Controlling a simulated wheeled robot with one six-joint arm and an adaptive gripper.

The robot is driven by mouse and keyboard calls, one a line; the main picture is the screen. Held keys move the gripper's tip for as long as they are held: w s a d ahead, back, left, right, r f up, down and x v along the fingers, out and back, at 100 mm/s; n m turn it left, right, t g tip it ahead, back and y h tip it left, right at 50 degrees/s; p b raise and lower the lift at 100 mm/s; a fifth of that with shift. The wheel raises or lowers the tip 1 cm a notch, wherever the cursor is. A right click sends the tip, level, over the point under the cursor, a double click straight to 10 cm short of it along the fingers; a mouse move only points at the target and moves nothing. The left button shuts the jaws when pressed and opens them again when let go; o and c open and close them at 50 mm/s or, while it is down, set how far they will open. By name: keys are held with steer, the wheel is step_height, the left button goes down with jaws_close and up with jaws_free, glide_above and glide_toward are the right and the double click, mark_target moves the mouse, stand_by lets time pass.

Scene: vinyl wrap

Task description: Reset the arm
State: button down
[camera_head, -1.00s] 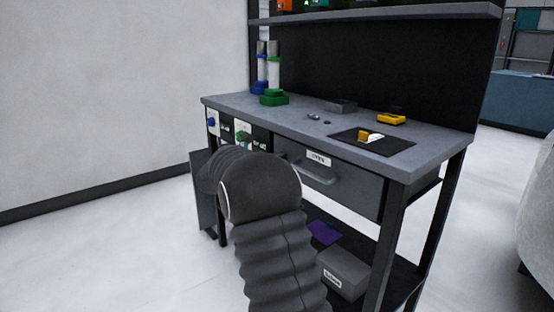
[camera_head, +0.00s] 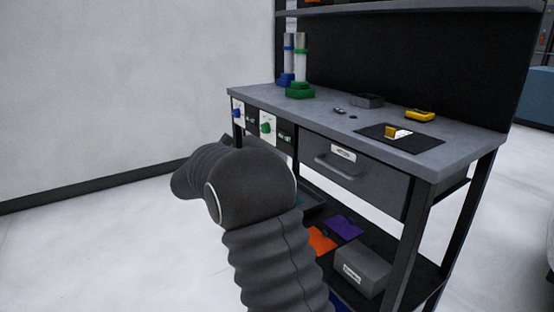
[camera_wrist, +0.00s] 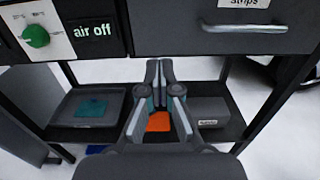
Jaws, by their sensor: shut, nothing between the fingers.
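My gripper (camera_wrist: 159,70) shows in the wrist view, its fingertips together with nothing between them. It is in front of the workbench, below the drawer (camera_wrist: 210,36) and above the lower shelf in the picture. In the head view my sleeved arm bends to the left in front of the bench, and my gripper is hidden there. The grey workbench top (camera_head: 270,100) stands to the right of my arm.
A black mat (camera_head: 385,145) with a yellow piece lies on the bench. Blue and green stands hold upright cylinders at the back left. The lower shelf holds an orange sheet (camera_wrist: 159,122), a grey box (camera_head: 362,270) and a tray (camera_wrist: 67,110). The floor at left is clear.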

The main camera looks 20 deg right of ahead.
steer(key=shift+s+a, duration=0.1)
steer(key=shift+a, duration=0.25)
steer(key=s+a+f+m+y, duration=0.1)
steer(key=s+f+m+y, duration=0.25)
steer(key=f, duration=0.65)
steer(key=s+a+f+m+g+y, duration=0.25)
steer(key=s+f+m+y, duration=0.2)
steer(key=s, duration=0.35)
steer(key=s+a+r+m+t+y, duration=0.1)
steer(key=s+a+r+m+y, duration=0.1)
steer(key=s, duration=0.6)
steer(key=s+a+r+m+t+y, duration=0.2)
steer(key=s+a+m+y, duration=0.2)
steer(key=s, duration=0.5)
steer(key=s+a+r+m+t+y, duration=0.2)
steer(key=s+m, duration=0.3)
steer(key=s, duration=0.3)
steer(key=shift+s+a+r+m+y, duration=0.25)
steer(key=shift+s+a+m+y, duration=0.25)
steer(key=shift+y, duration=0.4)
steer(key=c, duration=1.9)
jaws_free()
steer(key=shift+w+a, duration=0.1)
steer(key=shift+w, duration=0.05)
